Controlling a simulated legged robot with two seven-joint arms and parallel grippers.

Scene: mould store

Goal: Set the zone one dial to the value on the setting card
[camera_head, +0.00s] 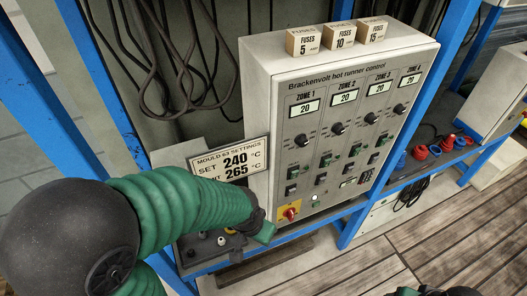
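The hot runner control box (345,75) stands on the blue shelf. Its zone one display (304,107) reads 20, and the zone one dial (301,140) is the black knob below it. The setting card (230,162) stands to the left and reads SET 240 °C, with a partly hidden lower line ending in 265 °C. My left arm comes in across the front, and my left gripper (263,230) is below the card, left of the red and yellow switch, apart from the dial. Only a bit of my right gripper (430,291) shows at the bottom edge. Neither gripper's finger opening is clear.
Dials for the other zones sit right of zone one; those displays also read 20, and rocker switches are below. A red switch (289,213) is at the lower left. Three fuse boxes (340,36) stand on top. Blue posts frame the shelf; red and blue connectors (434,149) lie right.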

